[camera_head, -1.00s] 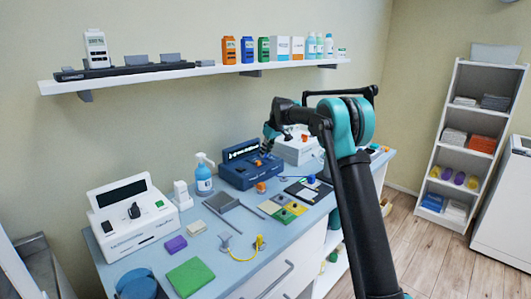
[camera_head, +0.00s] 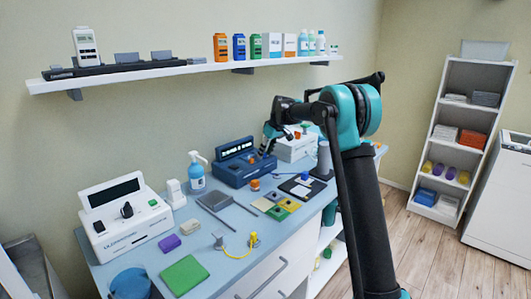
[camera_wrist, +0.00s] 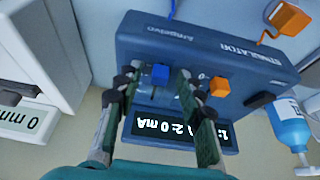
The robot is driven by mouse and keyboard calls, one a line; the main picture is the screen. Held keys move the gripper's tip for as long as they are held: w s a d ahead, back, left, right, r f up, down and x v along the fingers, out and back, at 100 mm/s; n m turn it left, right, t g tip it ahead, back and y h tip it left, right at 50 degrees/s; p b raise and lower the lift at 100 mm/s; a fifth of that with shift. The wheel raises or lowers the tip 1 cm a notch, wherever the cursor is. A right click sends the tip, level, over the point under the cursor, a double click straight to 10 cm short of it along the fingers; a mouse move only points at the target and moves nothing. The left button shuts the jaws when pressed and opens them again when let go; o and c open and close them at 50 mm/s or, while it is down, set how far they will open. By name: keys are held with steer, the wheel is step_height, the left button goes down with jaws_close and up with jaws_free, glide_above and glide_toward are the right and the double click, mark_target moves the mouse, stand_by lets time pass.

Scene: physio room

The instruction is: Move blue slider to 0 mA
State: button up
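The dark blue stimulator (camera_head: 236,174) sits on the bench against the wall; it appears upside down in the wrist view (camera_wrist: 190,40). Its blue slider (camera_wrist: 160,73) is a small cube knob, with a slot visible between it and the display. The lit display (camera_wrist: 165,129) is partly hidden by my fingers; the channel 2 part seems to read 0 mA, and channel 1 is covered. My gripper (camera_wrist: 158,76) is open, one finger on each side of the blue slider, apparently with gaps. In the head view my gripper (camera_head: 265,150) is over the stimulator.
An orange slider (camera_wrist: 219,87) stands close beside one finger. A white device (camera_wrist: 45,50) is next to the stimulator. A blue bottle (camera_wrist: 290,125) and an orange pad on a wire (camera_wrist: 288,18) are on the other side. A shelf (camera_head: 180,72) runs above.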

steer(key=shift+r, duration=0.1)
steer(key=v, duration=1.1)
steer(key=shift+d+r, duration=0.2)
steer(key=shift+r, duration=0.15)
steer(key=shift+s, duration=0.1)
steer(key=s+d+f+m+t+h, duration=0.1)
steer(key=s+d+f+m, duration=0.3)
steer(key=s+d, duration=0.5)
steer(key=s+d+f+m+h, duration=0.1)
steer(key=s+d+f+m, duration=0.1)
steer(key=s+d+f, duration=0.75)
steer(key=s+d+f+m, duration=0.2)
steer(key=s+f, duration=0.3)
steer(key=s, duration=0.9)
steer(key=s+d+f+m+h, duration=0.1)
steer(key=s+d+f, duration=0.4)
steer(key=s, duration=0.9)
steer(key=shift+f+m, duration=0.7)
